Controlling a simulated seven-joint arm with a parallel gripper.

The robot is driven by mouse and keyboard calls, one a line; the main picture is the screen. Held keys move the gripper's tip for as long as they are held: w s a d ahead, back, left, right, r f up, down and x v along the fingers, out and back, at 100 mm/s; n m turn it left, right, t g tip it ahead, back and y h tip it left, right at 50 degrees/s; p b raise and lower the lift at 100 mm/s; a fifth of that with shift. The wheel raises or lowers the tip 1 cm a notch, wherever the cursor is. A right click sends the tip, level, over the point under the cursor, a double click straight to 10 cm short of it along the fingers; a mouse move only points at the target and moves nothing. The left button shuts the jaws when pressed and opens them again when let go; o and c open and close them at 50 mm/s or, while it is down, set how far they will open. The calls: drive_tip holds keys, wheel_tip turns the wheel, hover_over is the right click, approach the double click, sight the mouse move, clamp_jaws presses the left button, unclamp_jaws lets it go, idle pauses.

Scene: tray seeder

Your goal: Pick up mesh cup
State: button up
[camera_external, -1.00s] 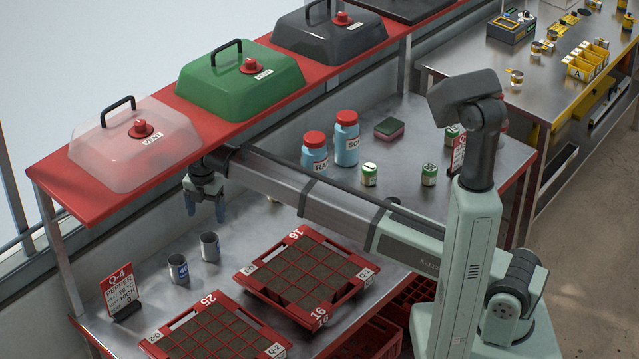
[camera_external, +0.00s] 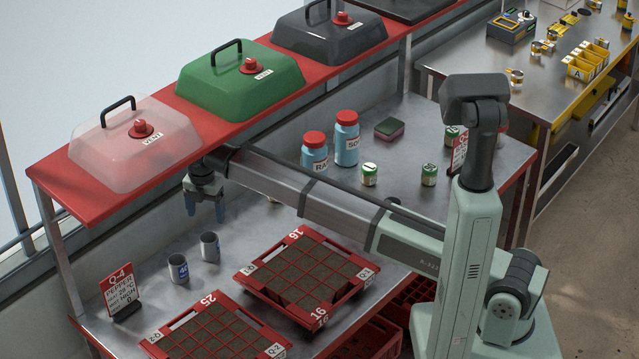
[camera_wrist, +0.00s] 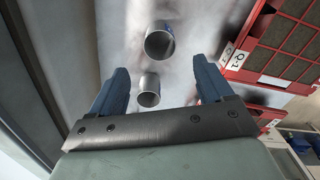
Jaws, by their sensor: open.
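Two small grey metal cups stand upright on the steel bench: one (camera_external: 178,268) with a blue label, the other (camera_external: 209,247) just right of and behind it. Both show in the wrist view, one higher up (camera_wrist: 158,42) and one lower (camera_wrist: 149,90) between my fingers in the picture. I cannot tell which one is the mesh cup. My gripper (camera_external: 205,208) hangs fingers down above the bench, behind the cups and apart from them. Its two blue fingers, also in the wrist view (camera_wrist: 161,68), are spread with nothing held.
Red seed trays (camera_external: 252,285) (camera_external: 206,299) lie right and in front of the cups. A Q-4 sign (camera_external: 120,290) stands left. The red shelf (camera_external: 65,200) with domed covers overhangs the back.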

idle(0.3)
drive_tip(key=w+d+m, duration=0.4)
drive_tip(key=d+m, duration=0.1)
drive_tip(key=d, duration=0.3)
drive_tip(key=w+d+r+m, duration=0.1)
drive_tip(key=w+d+m, duration=0.25)
drive_tip(key=d, duration=0.45)
drive_tip(key=w+d+m, duration=0.3)
drive_tip(key=d+m, duration=0.3)
drive_tip(key=d, duration=0.2)
drive_tip(key=d+m, duration=1.7)
drive_tip(key=d, duration=1)
drive_tip(key=shift+w+a+f, duration=0.1)
drive_tip(key=shift+w+f, duration=0.1)
drive_tip(key=shift+f, duration=1.85)
drive_tip(key=shift+w+f, duration=0.15)
drive_tip(key=shift+f, duration=1.85)
drive_tip(key=shift+f, duration=0.1)
drive_tip(key=shift+f, duration=2.5)
